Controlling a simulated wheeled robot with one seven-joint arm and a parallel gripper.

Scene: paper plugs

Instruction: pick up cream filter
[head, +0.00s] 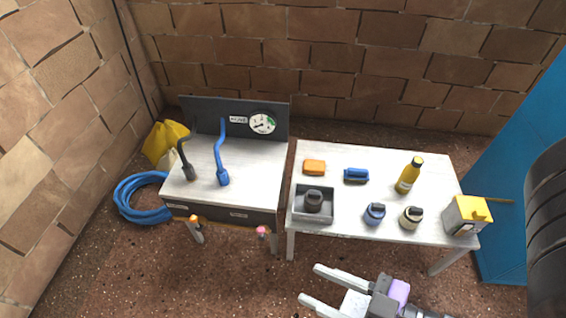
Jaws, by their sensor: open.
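The cream filter (411,217) looks like a short cream cylinder with a dark top. It stands upright near the front edge of the white table (438,169), right of a blue filter (375,214). My gripper (308,283) is in front of the table, low in the head view, with its two pale fingers spread apart and nothing between them. The fingers point left, and the gripper is apart from the cream filter, which lies up and to the right of the fingertips.
A grey tray (298,215) holds a dark filter (313,201). An orange block (314,167), a blue cylinder (356,175), a yellow bottle (409,176) and a yellow-grey box (466,216) share the table. A bench (255,171) with hoses stands left. A blue cabinet (520,190) stands right.

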